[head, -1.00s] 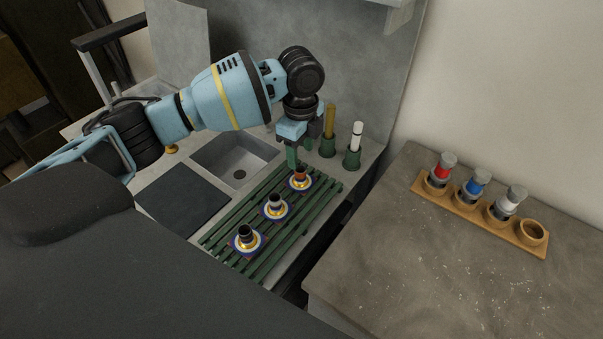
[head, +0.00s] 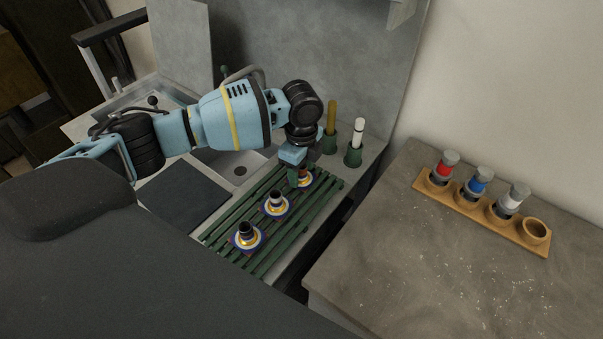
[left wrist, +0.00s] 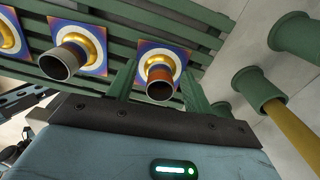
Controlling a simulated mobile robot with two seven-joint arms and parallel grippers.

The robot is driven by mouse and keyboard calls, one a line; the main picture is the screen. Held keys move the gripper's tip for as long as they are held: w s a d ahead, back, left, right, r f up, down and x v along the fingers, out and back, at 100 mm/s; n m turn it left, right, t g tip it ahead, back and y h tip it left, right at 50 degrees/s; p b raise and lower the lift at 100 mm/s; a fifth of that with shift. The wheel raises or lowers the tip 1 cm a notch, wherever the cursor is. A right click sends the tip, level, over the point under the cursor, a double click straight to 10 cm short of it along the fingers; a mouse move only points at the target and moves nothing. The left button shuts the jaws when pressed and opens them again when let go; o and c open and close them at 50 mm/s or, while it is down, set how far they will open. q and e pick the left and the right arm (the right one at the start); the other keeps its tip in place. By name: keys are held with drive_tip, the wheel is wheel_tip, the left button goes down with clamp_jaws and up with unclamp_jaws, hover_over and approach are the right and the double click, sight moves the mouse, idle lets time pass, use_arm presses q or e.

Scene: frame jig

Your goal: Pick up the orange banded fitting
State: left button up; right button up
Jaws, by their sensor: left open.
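The orange banded fitting (head: 306,173) stands on a blue and yellow base plate at the far end of the green slatted rack (head: 222,227). In the left wrist view the fitting (left wrist: 161,80) is a short tube with a dark open end, between my two green fingers. My left gripper (head: 298,176) is open and partly hides it in the head view; in the left wrist view the fingers (left wrist: 160,90) lie on either side, and I cannot tell whether they touch it. The white banded fitting (head: 276,198) and the black fitting (head: 246,230) stand nearer on the rack. My right gripper is out of view.
Green holders with a yellow rod (head: 331,118) and a white rod (head: 358,132) stand just behind the rack. A sink (head: 228,165) lies to its left. A wooden holder (head: 465,206) with red, blue and white capped pieces and one empty cup stands on the right counter.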

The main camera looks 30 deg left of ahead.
use_arm(q)
drive_tip(key=shift+c, duration=0.3)
clamp_jaws()
drive_tip(key=shift+r+p, duration=0.35)
drive_tip(key=shift+r, duration=4.7)
